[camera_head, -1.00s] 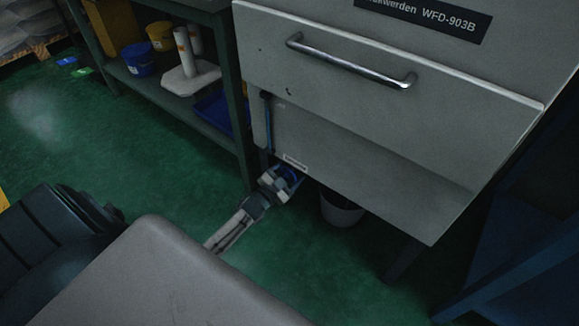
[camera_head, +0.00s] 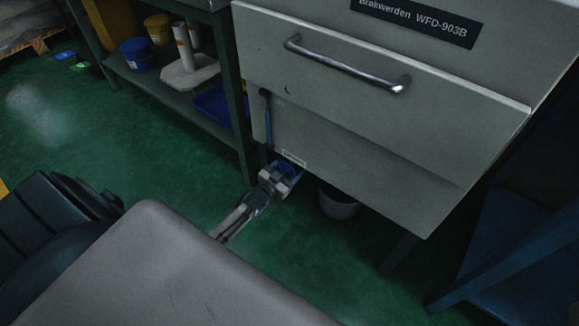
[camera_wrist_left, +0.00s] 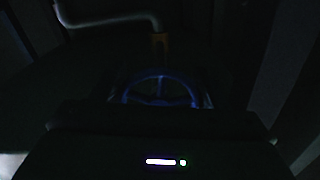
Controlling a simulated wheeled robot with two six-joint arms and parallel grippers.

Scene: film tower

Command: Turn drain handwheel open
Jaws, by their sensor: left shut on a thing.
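The blue drain handwheel (camera_head: 287,168) sits low under the front of the grey-white machine, just below a small white label. In the left wrist view the spoked handwheel (camera_wrist_left: 160,91) lies straight ahead in very dark light, its lower part hidden by my gripper. My left gripper (camera_head: 279,178) is at the handwheel and shut on it. My right gripper is not in either view.
The machine (camera_head: 360,130) has a metal bar handle (camera_head: 345,68) on its front. A grey bucket (camera_head: 338,203) stands beneath it, right of the handwheel. A dark shelf (camera_head: 170,95) with tubs stands at left. In the wrist view a pale bent pipe (camera_wrist_left: 110,20) runs above the wheel.

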